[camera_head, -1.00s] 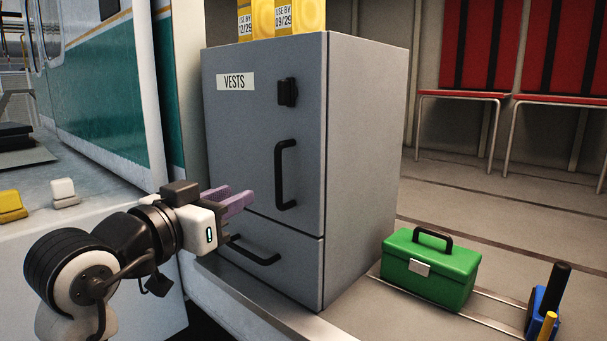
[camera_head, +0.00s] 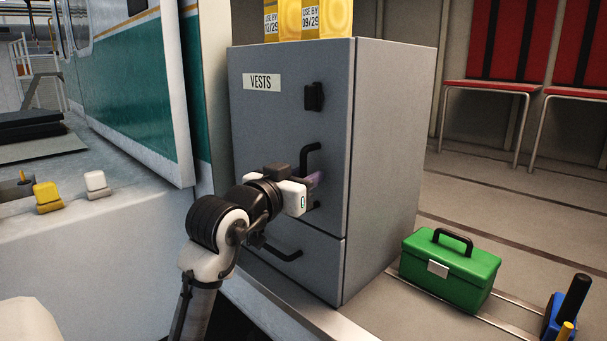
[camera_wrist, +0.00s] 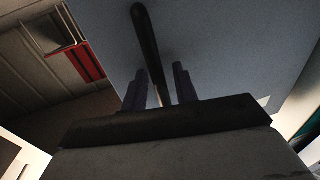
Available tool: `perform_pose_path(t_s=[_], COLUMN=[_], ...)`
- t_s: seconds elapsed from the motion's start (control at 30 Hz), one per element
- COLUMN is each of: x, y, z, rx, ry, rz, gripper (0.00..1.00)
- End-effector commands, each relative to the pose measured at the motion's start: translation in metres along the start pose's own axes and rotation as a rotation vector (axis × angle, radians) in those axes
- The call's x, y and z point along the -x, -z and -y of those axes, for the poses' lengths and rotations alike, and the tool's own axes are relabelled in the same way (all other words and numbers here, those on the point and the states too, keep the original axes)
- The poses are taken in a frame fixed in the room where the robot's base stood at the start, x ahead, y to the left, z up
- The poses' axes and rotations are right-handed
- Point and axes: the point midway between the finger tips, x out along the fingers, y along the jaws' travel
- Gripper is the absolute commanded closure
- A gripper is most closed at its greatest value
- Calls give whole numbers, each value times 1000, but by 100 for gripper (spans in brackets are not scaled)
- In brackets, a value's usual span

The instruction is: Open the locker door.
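The grey locker (camera_head: 392,170) stands in the middle of the head view. Its upper door (camera_head: 270,130), labelled VESTS, lies flush with the body and looks closed. A black vertical door handle (camera_head: 310,152) is on the door's right side, with a black latch (camera_head: 314,97) above it. My gripper (camera_head: 315,190) is at the handle and hides its lower part. In the wrist view the handle (camera_wrist: 146,35) runs down between the two fingers of my gripper (camera_wrist: 160,82). The fingers are apart, with the handle between them and gaps visible at its sides.
Below the door is a drawer with a black handle (camera_head: 280,253), close under my arm. A green toolbox (camera_head: 450,268) sits on the floor right of the locker. Yellow packages (camera_head: 325,18) stand on top. Red seats (camera_head: 575,75) are behind at right.

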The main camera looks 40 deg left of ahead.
Motion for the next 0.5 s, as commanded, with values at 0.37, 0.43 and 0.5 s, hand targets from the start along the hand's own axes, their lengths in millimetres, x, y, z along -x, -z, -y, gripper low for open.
perform_pose_path(t_s=[0.37,0.43,0.5], x=[0,0,0], y=[0,0,0], z=[0,0,0], rx=[0,0,0], ry=[0,0,0], rz=[0,0,0], gripper=[97,100,100])
